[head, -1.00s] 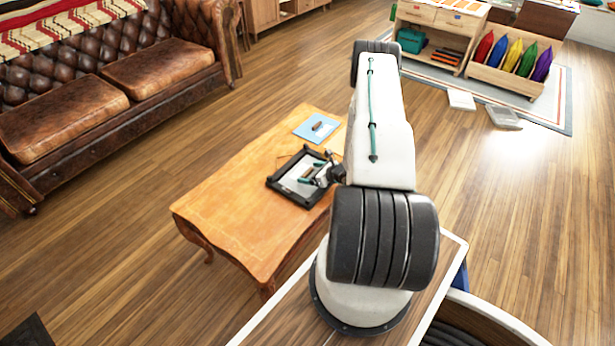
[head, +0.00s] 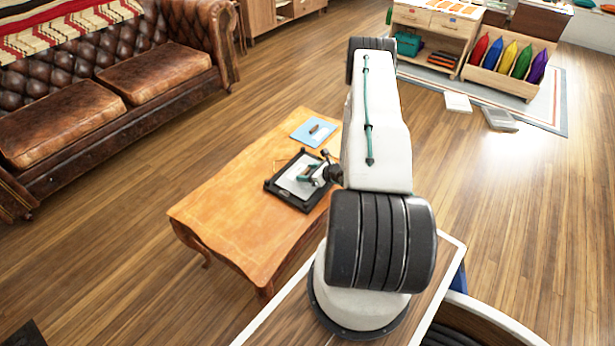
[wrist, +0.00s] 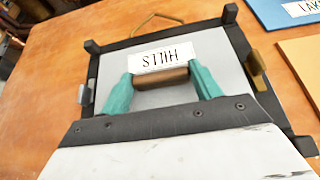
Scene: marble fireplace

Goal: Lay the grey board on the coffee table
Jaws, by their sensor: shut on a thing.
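The grey board (wrist: 155,98) fills the middle of the wrist view, with a white lettered label and a brown bar handle (wrist: 160,76). My gripper (wrist: 161,82) has its teal fingers shut at the two ends of that handle. The board lies within a black frame (wrist: 240,40) with raised corners and side clips. In the head view the grey board (head: 289,184) and my gripper (head: 311,175) are over the right part of the orange-brown coffee table (head: 225,215). I cannot tell whether the board or frame touches the tabletop.
A tan board (wrist: 302,62) shows at the wrist view's right edge. The near left tabletop is clear. A brown leather sofa (head: 150,75) stands left; storage shelves (head: 430,45) stand at the back.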

